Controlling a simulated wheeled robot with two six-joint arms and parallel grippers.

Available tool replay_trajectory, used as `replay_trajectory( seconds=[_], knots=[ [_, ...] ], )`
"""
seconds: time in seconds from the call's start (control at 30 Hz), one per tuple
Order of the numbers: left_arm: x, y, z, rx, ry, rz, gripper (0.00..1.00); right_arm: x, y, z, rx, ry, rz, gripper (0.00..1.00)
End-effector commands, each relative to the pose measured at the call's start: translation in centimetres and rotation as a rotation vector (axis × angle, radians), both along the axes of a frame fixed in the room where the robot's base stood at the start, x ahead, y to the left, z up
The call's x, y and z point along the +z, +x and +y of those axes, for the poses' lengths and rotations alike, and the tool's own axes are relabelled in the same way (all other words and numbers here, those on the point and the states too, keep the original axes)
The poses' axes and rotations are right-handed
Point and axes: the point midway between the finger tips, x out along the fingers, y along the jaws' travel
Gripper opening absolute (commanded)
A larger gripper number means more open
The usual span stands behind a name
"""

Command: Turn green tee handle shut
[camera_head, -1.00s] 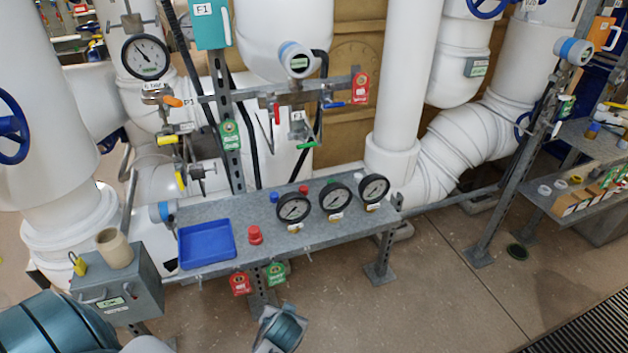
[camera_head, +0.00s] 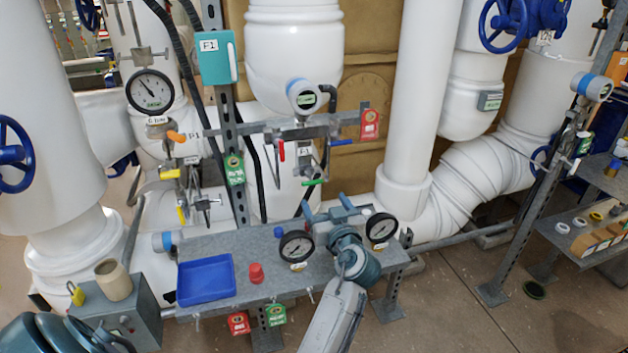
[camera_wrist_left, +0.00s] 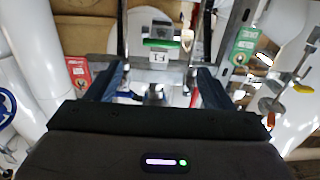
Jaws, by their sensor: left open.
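The green tee handle (camera_head: 315,183) hangs as a short level bar below the instrument manifold, under the white F-1 label (camera_head: 305,149). In the left wrist view the green handle (camera_wrist_left: 161,43) lies crosswise ahead, between the lines of the two fingers. My left gripper (camera_head: 325,205) is open and empty, with blue fingers pointing up and away over the grey shelf, below and short of the handle. The open gripper also shows in the left wrist view (camera_wrist_left: 158,85), with a gap between fingers and handle. My right gripper is not in view.
A red handle (camera_head: 281,151) and a blue handle (camera_head: 341,142) sit close to the green one on the same manifold (camera_head: 300,128). Pressure gauges (camera_head: 296,246), a blue tray (camera_head: 206,279) and a red cap (camera_head: 256,273) stand on the shelf below. A red tag (camera_head: 370,124) hangs at right.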

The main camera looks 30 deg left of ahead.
Motion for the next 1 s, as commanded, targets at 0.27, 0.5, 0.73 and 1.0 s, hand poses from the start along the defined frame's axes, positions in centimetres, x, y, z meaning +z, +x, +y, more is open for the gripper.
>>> replay_trajectory(
  seconds=[0.27, 0.5, 0.73, 1.0],
  knots=[
    [0.5, 2.6, 3.2, 0.001, 0.007, 0.003, 0.75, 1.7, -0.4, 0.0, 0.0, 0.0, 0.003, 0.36],
    [0.3, 5.4, 6.5, 0.002, 0.004, 0.005, 0.75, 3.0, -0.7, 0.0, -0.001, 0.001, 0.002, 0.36],
    [0.0, 6.7, 7.9, 0.0, 0.002, 0.004, 0.75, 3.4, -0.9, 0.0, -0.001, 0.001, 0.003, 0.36],
    [-0.1, 6.8, 8.1, 0.0, 0.001, 0.003, 0.75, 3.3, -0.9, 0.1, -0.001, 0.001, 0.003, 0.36]
  ],
)
